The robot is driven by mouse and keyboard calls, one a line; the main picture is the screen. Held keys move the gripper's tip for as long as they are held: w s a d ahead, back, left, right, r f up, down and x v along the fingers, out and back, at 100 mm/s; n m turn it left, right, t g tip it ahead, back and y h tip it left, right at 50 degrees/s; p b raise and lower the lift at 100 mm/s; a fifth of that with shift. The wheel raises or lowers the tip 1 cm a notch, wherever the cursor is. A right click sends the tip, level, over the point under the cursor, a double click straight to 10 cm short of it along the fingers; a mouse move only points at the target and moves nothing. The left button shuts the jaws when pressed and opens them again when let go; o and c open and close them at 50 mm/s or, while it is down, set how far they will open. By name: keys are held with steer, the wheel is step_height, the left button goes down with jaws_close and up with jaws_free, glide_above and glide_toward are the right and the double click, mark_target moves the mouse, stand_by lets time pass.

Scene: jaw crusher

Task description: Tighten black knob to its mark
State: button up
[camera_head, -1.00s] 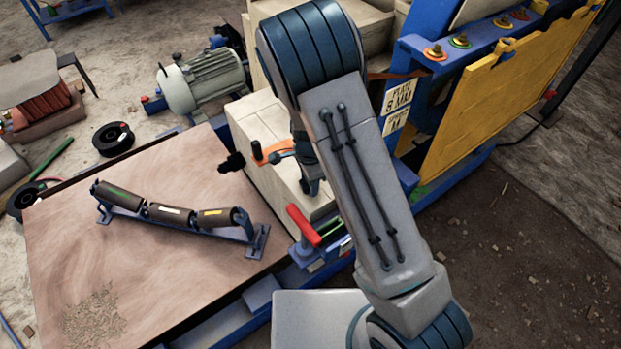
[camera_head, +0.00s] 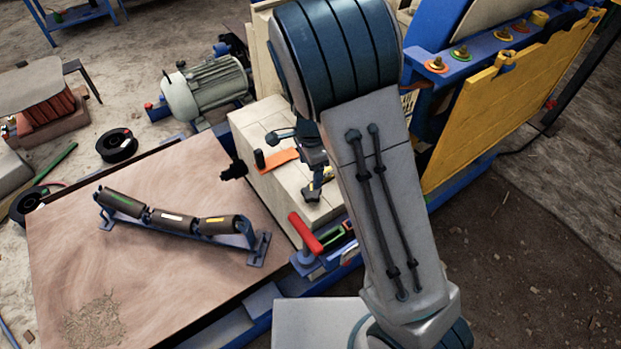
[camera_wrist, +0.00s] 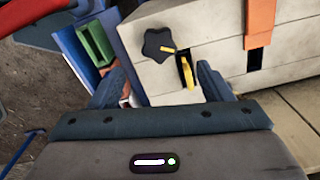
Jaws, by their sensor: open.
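The black knob (camera_wrist: 158,45) is star-shaped with a yellow pointer line on it, on the face of a cream housing (camera_wrist: 205,25) in the wrist view. The pointer line points right. A yellow tab (camera_wrist: 187,72) stands at a dark slot just right of and below the knob. My gripper (camera_wrist: 160,86) is open, with one finger to the lower left of the knob and one to the lower right. Nothing is held between the fingers, and they look apart from the knob. In the head view my arm partly covers the housing (camera_head: 262,125).
A red handle (camera_head: 305,233) and a green-edged block (camera_head: 332,238) stand close beside the housing. An orange lever (camera_head: 281,158) lies on its top. A roller set (camera_head: 175,220) rests on the board (camera_head: 75,250) to the left. A yellow panel (camera_head: 500,110) stands at right.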

steer(key=shift+r, duration=2.25)
steer(key=s+d+r+n+t, duration=0.1)
steer(key=s+d+r+n, duration=0.5)
steer(key=s, duration=0.3)
steer(key=s+d+r+n+t, duration=0.1)
steer(key=s+d+r+n, duration=0.6)
steer(key=s+d+r, duration=0.1)
steer(key=shift+s+t, duration=0.4)
steer(key=shift+s, duration=0.5)
